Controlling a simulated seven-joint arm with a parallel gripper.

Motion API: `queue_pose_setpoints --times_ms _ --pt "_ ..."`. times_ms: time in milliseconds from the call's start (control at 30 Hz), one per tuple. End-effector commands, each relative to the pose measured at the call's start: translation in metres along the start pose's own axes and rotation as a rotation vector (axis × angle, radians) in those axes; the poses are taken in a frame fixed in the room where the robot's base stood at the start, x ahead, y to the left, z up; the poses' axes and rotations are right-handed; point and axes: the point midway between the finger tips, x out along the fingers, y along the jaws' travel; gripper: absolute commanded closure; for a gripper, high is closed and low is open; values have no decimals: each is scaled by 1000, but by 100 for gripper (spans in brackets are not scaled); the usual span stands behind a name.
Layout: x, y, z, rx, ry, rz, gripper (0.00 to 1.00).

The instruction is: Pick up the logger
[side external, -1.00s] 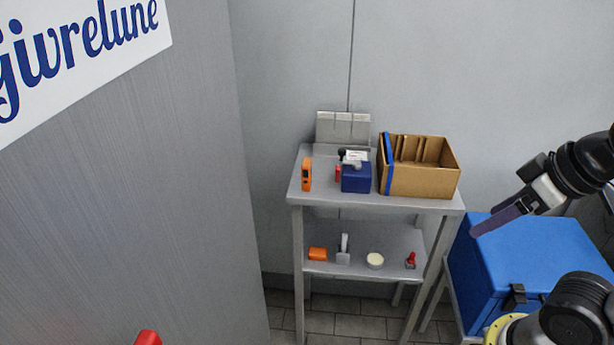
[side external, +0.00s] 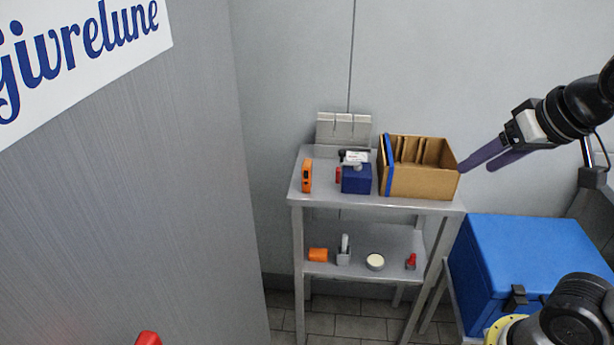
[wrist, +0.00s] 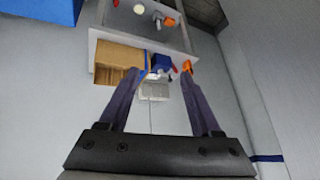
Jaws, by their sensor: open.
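A small orange upright device with a dark face (side external: 307,176), which looks like the logger, stands at the left of the table's upper shelf. In the wrist view an orange thing (wrist: 187,66), likely the same device, shows close to the tip of the right finger in the picture. My gripper (side external: 474,166) is open and empty, with long purple fingers. It is in the air to the right of the cardboard box, well apart from the device. The wrist view shows the spread fingers (wrist: 162,75) pointing towards the shelf.
Several small items, one orange (side external: 318,255), are on the lower shelf. A blue cooler (side external: 530,255) stands right.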

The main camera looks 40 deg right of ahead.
Motion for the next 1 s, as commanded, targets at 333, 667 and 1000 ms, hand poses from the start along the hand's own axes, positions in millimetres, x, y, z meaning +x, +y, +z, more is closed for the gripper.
queue_pose_setpoints --times_ms 333,667,1000 --pt "32 -47 -132 267 72 102 35" --pt "133 -114 -218 392 117 190 35" --pt "275 -175 -215 309 77 282 35"
